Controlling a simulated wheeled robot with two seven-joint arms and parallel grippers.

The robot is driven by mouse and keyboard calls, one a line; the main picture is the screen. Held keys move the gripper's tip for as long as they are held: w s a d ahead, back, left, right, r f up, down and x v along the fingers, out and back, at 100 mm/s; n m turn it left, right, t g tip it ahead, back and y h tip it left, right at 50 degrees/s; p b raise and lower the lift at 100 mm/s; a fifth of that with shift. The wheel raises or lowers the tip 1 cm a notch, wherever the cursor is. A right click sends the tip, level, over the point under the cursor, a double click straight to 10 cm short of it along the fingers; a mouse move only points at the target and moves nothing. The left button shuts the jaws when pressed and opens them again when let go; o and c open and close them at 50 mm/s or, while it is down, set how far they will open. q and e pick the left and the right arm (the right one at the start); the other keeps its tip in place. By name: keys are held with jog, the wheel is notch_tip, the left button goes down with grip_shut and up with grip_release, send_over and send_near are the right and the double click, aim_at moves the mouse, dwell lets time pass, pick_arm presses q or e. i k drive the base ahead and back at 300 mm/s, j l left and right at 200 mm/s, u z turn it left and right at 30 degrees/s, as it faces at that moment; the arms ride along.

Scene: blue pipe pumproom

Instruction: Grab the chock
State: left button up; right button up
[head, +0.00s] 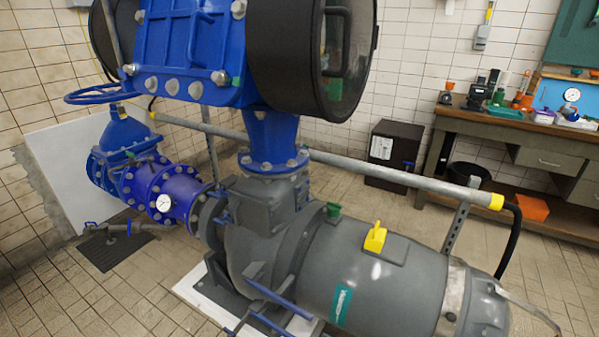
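A small yellow block (375,237) with a raised upright part sits on a flat pad on top of the grey pump motor (390,283), right of the picture's middle. It is the only thing here that looks like it could be the chock, but I cannot tell for sure. Its near side and top show, and nothing covers it. Neither of my grippers shows in the head view.
Large blue pipework (195,50) with a black round housing (315,60) rises over the pump. A grey rail (400,176) with yellow ends runs behind the motor. A workbench (500,125) with tools and a black cabinet (393,155) stand at the back right. Tiled floor lies between.

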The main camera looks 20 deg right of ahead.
aim_at(374, 241)
jog(key=l+z, duration=0.1)
jog(key=z, duration=0.3)
jog(key=l+z, duration=0.1)
jog(key=z, duration=0.25)
jog(key=l+z, duration=0.1)
jog(key=z, duration=0.3)
jog(key=i+j, duration=0.05)
